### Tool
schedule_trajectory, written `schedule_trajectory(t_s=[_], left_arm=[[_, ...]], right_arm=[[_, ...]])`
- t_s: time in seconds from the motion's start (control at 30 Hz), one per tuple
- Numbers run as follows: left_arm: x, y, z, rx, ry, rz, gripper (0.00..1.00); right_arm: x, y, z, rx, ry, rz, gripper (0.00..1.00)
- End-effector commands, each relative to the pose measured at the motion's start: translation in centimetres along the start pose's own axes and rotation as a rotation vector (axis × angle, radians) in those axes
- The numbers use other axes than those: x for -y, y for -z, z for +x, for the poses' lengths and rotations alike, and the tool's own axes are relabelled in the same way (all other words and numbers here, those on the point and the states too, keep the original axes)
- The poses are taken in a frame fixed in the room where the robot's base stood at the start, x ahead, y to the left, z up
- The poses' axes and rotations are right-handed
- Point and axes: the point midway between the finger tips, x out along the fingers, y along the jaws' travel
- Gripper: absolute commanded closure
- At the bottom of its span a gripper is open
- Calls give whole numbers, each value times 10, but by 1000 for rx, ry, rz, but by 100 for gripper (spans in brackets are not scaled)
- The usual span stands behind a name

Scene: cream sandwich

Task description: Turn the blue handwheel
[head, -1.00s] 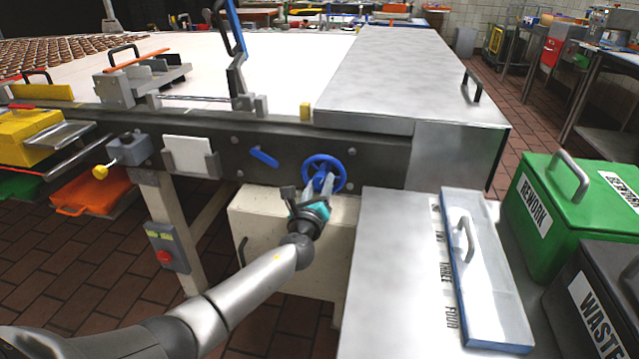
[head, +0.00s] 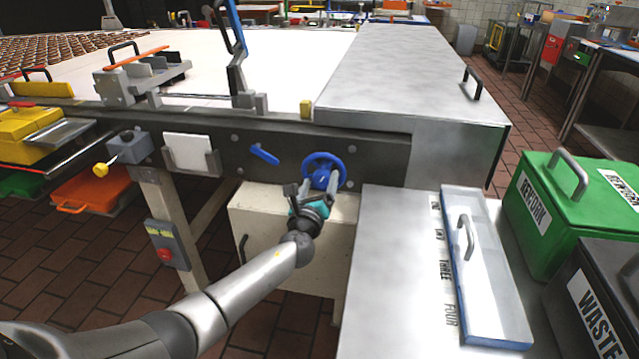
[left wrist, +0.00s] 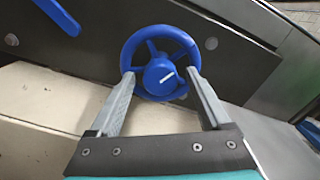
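The blue handwheel (head: 323,171) is mounted on the dark side rail of the conveyor, near the middle of the head view. In the left wrist view the handwheel (left wrist: 160,62) shows its spokes and a round hub with a white mark. My left gripper (head: 318,188) is at the lower part of the wheel. In the left wrist view its fingers (left wrist: 160,78) are spread apart, with the hub between their tips. The fingertips overlap the lower rim in the picture; I cannot tell whether they touch it. My right gripper is in neither view.
A blue lever (head: 264,154) sits on the rail left of the wheel. A cream box (head: 270,215) is below. A steel table (head: 395,270) with a lidded tray (head: 490,285) stands to the right. A grey control box (head: 166,246) with a red button is on the conveyor leg.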

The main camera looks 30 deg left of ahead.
Motion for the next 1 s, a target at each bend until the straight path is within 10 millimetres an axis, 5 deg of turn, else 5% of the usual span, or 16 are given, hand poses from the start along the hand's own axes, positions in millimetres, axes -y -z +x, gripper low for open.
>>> schedule_trajectory(t_s=[0.33,0.47,1.0], left_arm=[[1,0,-4,0,1,-1,19],[1,-1,-14,-1,0,0,19],[0,-1,-90,-3,0,0,19]], right_arm=[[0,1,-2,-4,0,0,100],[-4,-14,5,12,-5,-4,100],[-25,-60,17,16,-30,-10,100]])
